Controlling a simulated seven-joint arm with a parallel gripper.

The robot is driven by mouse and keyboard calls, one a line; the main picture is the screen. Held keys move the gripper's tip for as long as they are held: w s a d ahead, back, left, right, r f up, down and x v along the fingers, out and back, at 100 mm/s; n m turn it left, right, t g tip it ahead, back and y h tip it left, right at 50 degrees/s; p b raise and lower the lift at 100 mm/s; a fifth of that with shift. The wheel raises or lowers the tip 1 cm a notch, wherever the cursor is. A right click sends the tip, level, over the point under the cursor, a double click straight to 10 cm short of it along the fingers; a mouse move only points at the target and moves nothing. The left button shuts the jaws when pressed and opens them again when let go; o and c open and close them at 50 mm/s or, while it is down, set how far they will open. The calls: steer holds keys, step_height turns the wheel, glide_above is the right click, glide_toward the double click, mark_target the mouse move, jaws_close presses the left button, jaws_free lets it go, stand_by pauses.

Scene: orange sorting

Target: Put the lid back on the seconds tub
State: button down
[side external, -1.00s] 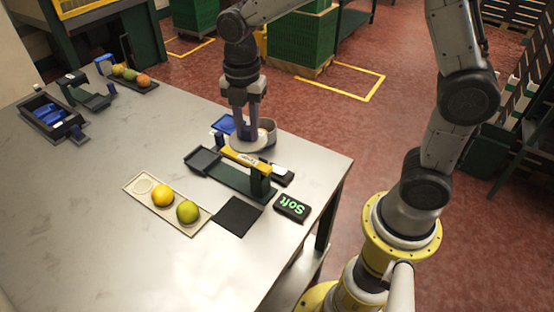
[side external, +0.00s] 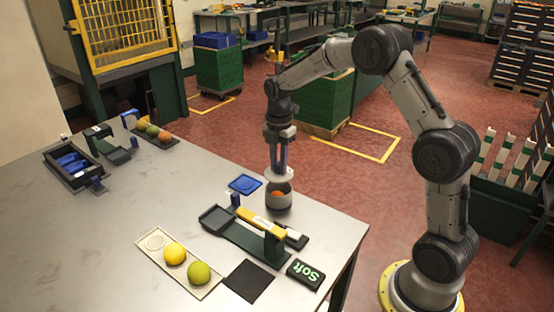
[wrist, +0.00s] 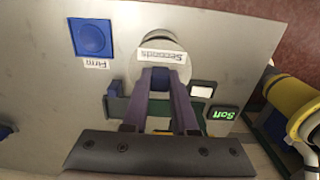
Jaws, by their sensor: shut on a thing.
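My gripper (side external: 278,166) is shut on the pale round lid (side external: 279,174) and holds it level or nearly so. The lid is over the grey seconds tub (side external: 279,203), with a gap between them. An orange fruit (side external: 277,194) shows inside the tub through that gap. In the wrist view, my gripper's fingers (wrist: 162,78) reach to a pale round shape behind a "Seconds" label (wrist: 163,55). I cannot tell there where lid and tub divide.
A blue square tray (side external: 245,184) stands left of the tub, labelled "Firm" (wrist: 96,65). A dark green stand with a yellow bar (side external: 261,222) is in front. A "Soft" display (side external: 305,273), dark mat (side external: 248,281) and fruit tray (side external: 207,291) lie nearer. The table's left middle is clear.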

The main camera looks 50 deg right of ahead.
mark_target(279, 177)
steer(key=shift+f, duration=2.25)
steer(key=shift+f, duration=0.15)
stand_by(0.4)
steer(key=shift+c, duration=0.7)
jaws_free()
steer(key=shift+r, duration=3.5)
